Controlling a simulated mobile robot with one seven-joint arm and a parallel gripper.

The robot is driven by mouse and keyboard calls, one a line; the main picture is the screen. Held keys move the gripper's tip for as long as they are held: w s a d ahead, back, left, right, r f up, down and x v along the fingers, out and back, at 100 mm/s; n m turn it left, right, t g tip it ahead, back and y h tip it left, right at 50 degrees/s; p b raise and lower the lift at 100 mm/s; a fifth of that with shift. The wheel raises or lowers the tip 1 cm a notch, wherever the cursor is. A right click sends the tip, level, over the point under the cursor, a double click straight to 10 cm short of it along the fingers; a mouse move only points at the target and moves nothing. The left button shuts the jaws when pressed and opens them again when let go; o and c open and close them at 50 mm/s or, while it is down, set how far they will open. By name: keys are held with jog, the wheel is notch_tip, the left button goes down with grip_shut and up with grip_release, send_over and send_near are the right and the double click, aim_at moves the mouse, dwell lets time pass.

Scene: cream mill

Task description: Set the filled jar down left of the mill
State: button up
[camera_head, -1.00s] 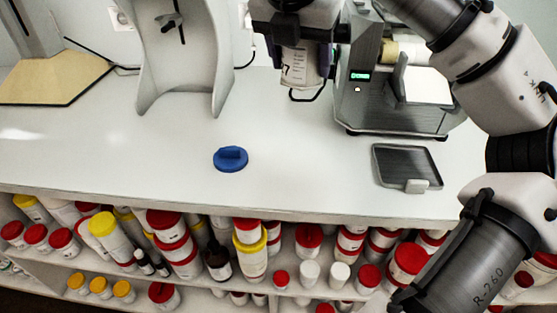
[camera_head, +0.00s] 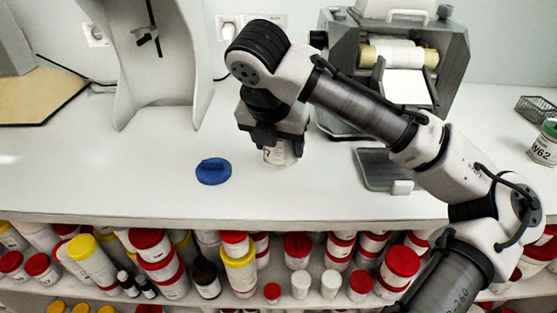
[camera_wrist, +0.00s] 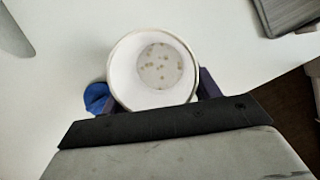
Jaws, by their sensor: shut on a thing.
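My gripper (camera_head: 275,140) is shut on a white labelled jar (camera_head: 279,154), upright over the white counter in front and left of the mill (camera_head: 345,85). In the wrist view the jar (camera_wrist: 153,72) is open at the top, with pale, speckled contents inside. The fingers (camera_wrist: 155,95) are on either side of it. I cannot tell whether the jar's base touches the counter. The mill is a grey machine with rollers at the back. A blue lid (camera_head: 213,171) lies on the counter left of the jar; part of it also shows in the wrist view (camera_wrist: 96,98).
A dark tray (camera_head: 378,172) sits right of the jar, partly behind my arm. A grey stand (camera_head: 165,90) is at the back left. A jar marked W62 (camera_head: 545,145) and a wire basket (camera_head: 535,108) are at the far right. Shelves below hold many tubs. The counter's left front is clear.

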aim_at(279, 161)
jog(key=shift+f, duration=2.15)
jog(key=shift+f, duration=0.15)
jog(key=o, duration=1)
jog(key=shift+c, duration=0.2)
jog(key=v, duration=1.2)
jog(key=shift+p, duration=0.3)
